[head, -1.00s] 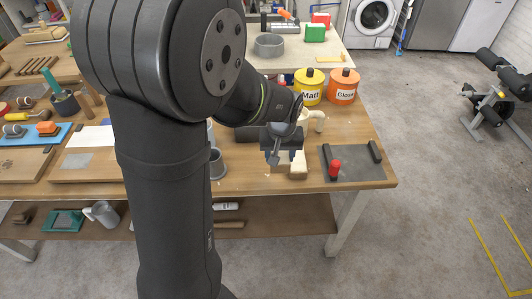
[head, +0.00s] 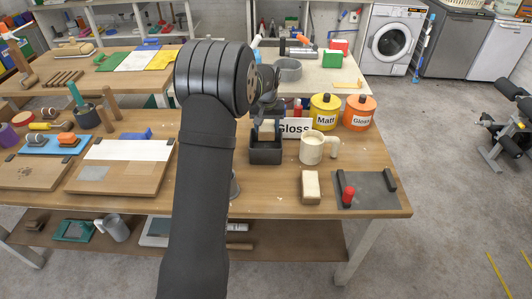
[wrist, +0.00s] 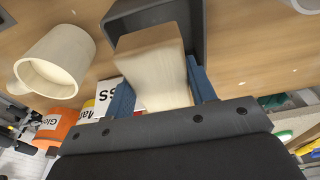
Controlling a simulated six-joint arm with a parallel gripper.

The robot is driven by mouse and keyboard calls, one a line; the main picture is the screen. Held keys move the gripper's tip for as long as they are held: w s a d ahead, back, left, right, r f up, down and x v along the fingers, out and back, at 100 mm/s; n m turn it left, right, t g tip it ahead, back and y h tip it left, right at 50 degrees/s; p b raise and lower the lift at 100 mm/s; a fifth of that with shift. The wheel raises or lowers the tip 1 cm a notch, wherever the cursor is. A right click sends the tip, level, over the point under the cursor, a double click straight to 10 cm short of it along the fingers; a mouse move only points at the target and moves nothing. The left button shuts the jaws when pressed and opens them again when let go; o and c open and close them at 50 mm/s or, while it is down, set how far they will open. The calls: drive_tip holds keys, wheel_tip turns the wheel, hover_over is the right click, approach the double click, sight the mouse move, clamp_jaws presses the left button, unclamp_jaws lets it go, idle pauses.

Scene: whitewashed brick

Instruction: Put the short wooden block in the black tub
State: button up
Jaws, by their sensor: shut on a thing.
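My gripper (head: 267,127) is shut on a pale wooden block (wrist: 150,62), with its blue fingers on either side in the wrist view (wrist: 163,92). The black tub (head: 265,157) is an open dark box on the workbench. The gripper and held block are above the tub, toward its back in the head view. In the wrist view the block overlaps the tub (wrist: 198,32), and its gap to the rim is hard to judge. Another wooden block (head: 311,187) lies on the bench to the right, in front of the mug.
A cream mug (head: 312,148) stands close right of the tub. A grey plate with a red knob (head: 348,194) is at the front right.

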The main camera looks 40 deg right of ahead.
drive_tip(key=f, duration=1)
drive_tip(key=shift+w, duration=0.25)
drive_tip(key=shift+f, duration=0.1)
drive_tip(key=o, duration=0.8)
drive_tip(key=shift+c, duration=0.2)
drive_tip(key=r, duration=0.4)
drive_tip(key=s+a+r, duration=0.1)
drive_tip(key=r, duration=0.7)
drive_tip(key=shift+s+a, duration=0.15)
